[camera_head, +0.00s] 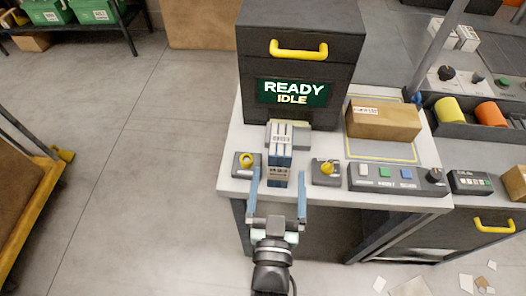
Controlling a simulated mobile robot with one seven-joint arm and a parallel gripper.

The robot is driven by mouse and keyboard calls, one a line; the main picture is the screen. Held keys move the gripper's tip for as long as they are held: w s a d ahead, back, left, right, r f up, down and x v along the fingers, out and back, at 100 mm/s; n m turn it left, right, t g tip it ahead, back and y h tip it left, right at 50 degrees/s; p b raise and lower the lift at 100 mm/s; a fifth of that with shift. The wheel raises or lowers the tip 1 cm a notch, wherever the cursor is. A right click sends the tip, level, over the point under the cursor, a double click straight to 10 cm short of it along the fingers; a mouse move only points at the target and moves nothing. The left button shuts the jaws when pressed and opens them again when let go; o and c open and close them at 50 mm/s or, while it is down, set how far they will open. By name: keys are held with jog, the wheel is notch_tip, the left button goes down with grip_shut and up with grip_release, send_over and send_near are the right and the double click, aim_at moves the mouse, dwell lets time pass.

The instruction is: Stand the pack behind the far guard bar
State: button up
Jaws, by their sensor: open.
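A blue and white pack (280,158) with printed labels stands near the front edge of the white table, in front of the dark machine. My gripper (279,174) is open, one blue finger to each side of the pack's lower front. Gaps show between the fingers and the pack; whether the pack lies fully between them I cannot tell. A grey block (301,142) is partly hidden behind the pack. I cannot make out a guard bar clearly.
Yellow-knobbed grey blocks stand left (245,172) and right (326,174) of the pack. The machine (298,50) reads "READY IDLE". A cardboard box (383,120) and a button panel (397,180) are to the right. Floor (130,180) at left is clear.

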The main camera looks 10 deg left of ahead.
aim_at(280, 165)
jog(key=shift+s+f, duration=0.2)
jog(key=shift+f, duration=0.3)
jog(key=w, duration=0.6)
jog(key=shift+p, duration=0.35)
jog(key=shift+w+f, duration=0.15)
jog(key=shift+w, duration=1.55)
jog(key=shift+w+f, duration=0.1)
jog(key=shift+w, duration=1.6)
jog(key=shift+c, duration=0.3)
grip_shut()
jog(key=shift+r, duration=0.1)
